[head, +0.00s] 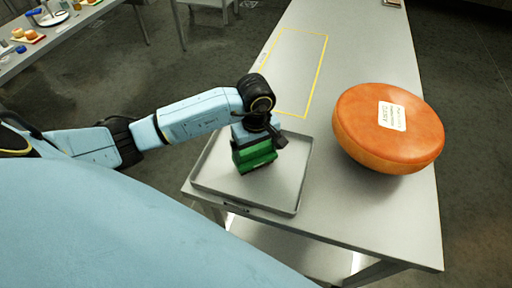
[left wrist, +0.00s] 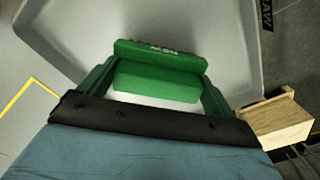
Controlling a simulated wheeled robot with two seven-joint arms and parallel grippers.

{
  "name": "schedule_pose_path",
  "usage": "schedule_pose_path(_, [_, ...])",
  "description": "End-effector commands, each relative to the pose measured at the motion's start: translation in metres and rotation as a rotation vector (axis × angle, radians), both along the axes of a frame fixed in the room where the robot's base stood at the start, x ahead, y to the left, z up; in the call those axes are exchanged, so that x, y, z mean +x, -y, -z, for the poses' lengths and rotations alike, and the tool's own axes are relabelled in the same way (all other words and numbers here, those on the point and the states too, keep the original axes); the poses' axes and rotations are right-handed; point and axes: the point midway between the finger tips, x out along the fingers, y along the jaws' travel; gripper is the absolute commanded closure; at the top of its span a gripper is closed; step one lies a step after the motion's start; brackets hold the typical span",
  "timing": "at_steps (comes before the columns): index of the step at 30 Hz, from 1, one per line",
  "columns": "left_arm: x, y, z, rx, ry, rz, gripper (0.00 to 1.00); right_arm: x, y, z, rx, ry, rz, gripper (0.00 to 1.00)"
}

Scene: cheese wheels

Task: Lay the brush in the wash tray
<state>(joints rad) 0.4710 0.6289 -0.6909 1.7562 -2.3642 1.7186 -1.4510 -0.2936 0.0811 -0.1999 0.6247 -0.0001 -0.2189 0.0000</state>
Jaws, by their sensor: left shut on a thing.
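The wash tray (head: 292,172) is a shallow grey metal tray at the near left corner of the table. It also fills much of the upper left wrist view (left wrist: 65,35). My left gripper (head: 254,150) is over the tray, pointing down. It is shut on the green brush (head: 256,163), seen as a green block with small lettering between the fingers in the left wrist view (left wrist: 158,78). The brush is inside the tray's outline; I cannot tell whether it touches the floor of the tray. The brush's underside is hidden. My right gripper is out of view.
A large orange cheese wheel (head: 388,128) with a white label sits on the table to the right of the tray. A yellow taped rectangle (head: 322,62) marks clear tabletop behind the tray. A pale wooden piece (left wrist: 275,122) shows in the left wrist view.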

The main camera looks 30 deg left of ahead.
Motion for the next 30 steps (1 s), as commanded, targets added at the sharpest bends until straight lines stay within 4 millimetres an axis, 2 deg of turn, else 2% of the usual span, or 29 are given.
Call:
schedule_pose_path(9, [0.001,0.0,0.003,0.001,0.003,0.0,0.31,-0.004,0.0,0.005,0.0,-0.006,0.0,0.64])
schedule_pose_path(10, [0.0,0.0,0.003,0.0,0.001,0.0,0.07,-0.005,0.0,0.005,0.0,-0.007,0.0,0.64])
schedule_pose_path(11, [0.0,0.0,0.003,0.0,0.001,0.0,0.03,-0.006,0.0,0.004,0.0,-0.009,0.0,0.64])
schedule_pose_path(12, [0.0,0.0,0.002,0.0,0.001,0.0,0.0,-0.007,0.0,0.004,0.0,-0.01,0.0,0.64])
schedule_pose_path(20, [0.0,0.0,0.0,-0.001,0.001,0.0,0.0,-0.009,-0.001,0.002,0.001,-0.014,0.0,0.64])
schedule_pose_path(25, [0.002,0.0,-0.02,0.0,0.006,0.001,0.0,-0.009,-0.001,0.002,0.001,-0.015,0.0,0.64])
schedule_pose_path(30, [0.002,-0.001,-0.057,0.001,0.008,0.001,0.0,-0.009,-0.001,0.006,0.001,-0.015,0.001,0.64])
